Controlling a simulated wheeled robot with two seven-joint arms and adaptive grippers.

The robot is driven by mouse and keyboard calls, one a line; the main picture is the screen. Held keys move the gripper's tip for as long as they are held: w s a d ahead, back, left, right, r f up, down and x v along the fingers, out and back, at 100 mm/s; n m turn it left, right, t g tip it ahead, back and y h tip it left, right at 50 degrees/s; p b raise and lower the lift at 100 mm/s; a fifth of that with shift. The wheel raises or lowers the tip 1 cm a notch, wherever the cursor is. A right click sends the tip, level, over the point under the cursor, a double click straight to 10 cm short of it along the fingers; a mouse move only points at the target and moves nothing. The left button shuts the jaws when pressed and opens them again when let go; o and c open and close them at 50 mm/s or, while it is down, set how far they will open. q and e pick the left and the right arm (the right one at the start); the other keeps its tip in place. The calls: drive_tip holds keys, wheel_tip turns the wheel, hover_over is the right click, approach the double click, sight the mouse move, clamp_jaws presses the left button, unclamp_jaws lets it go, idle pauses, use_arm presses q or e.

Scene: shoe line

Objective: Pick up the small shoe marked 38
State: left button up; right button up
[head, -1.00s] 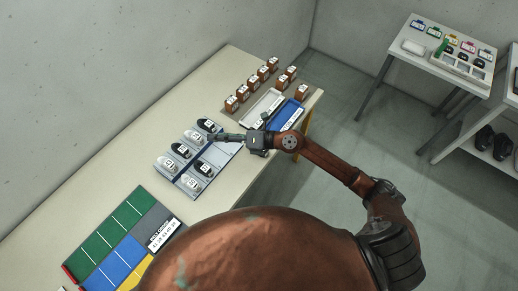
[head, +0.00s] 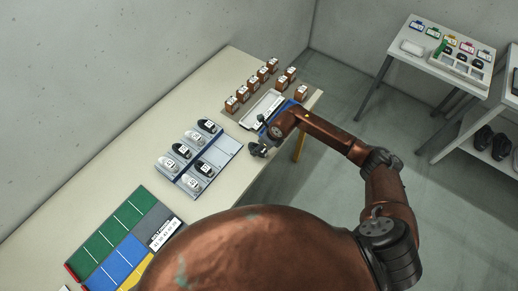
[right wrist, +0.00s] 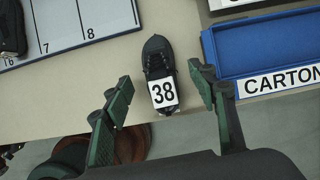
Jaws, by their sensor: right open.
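The small black shoe marked 38 (right wrist: 157,58) lies on the table near its front edge in the right wrist view, with a white number card on it. In the head view a small dark shape, which looks like this shoe (head: 258,150), sits beside the rack's right end. My right gripper (right wrist: 163,82) is open and empty. Its green-padded fingers stand to either side of the shoe's near end, apart from it. In the head view my right gripper (head: 268,131) is small and partly hidden by its arm. My left gripper is not in view.
A divided rack (head: 225,150) holds several black and grey shoes left of the shoe. A blue tray labelled CARTON (right wrist: 262,48) lies close on the right. Brown numbered boxes stand behind it. A green, blue and yellow board (head: 110,225) lies nearer. A side table stands far right.

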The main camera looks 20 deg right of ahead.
drive_tip(key=shift+x, duration=0.8)
drive_tip(key=shift+r, duration=0.1)
drive_tip(key=shift+c, duration=0.4)
drive_tip(key=c, duration=1.2)
drive_tip(key=shift+r, duration=0.1)
